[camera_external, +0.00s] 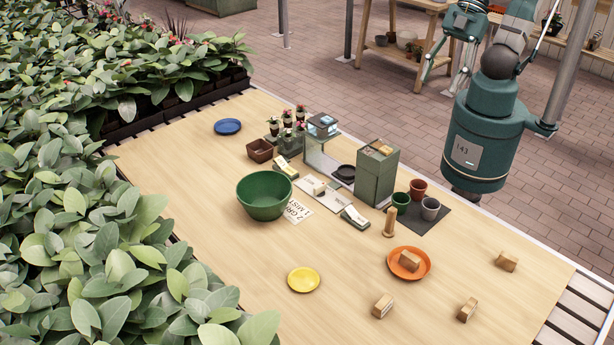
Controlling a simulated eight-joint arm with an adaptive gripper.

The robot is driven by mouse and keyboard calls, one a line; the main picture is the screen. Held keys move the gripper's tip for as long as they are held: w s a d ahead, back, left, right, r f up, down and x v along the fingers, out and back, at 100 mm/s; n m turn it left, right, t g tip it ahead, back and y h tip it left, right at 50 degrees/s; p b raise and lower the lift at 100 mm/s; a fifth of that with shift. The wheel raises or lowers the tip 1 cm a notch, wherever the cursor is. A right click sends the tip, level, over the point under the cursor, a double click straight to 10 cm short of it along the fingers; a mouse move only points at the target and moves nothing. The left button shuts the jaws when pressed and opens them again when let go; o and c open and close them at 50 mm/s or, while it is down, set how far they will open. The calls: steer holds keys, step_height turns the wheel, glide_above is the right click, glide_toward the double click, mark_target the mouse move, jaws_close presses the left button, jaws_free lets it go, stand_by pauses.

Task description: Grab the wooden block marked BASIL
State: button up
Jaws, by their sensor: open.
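Several small wooden blocks lie on the table: one at the front (383,306), one to its right (467,309), one at the far right (507,261), and one on the orange plate (410,260). A smaller wooden piece (319,189) sits on a white card near the middle. The markings are too small to read, so I cannot tell which block says BASIL. My gripper (440,82) is high at the top right, open and empty, well away from all the blocks.
Leafy plants line the left. The front middle is mostly clear.

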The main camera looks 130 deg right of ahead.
steer(key=w+a+r+n+g, duration=0.1)
steer(key=w+a+n, duration=0.1)
steer(key=w, duration=0.5)
steer(key=w+a+n+g, duration=0.1)
steer(key=w+a+n, duration=0.15)
steer(key=w, duration=0.35)
steer(key=n+g, duration=0.4)
steer(key=n, duration=0.9)
glide_above(383, 306)
steer(key=s+d, duration=0.1)
steer(key=d, duration=0.1)
step_height(383, 306, down, 30)
steer(key=shift+s+r+p, duration=0.1)
steer(key=shift+r+p, duration=0.1)
steer(key=shift+p, duration=0.2)
steer(key=shift+a+f, duration=0.15)
steer(key=shift+f, duration=0.15)
steer(key=shift+f, duration=1.3)
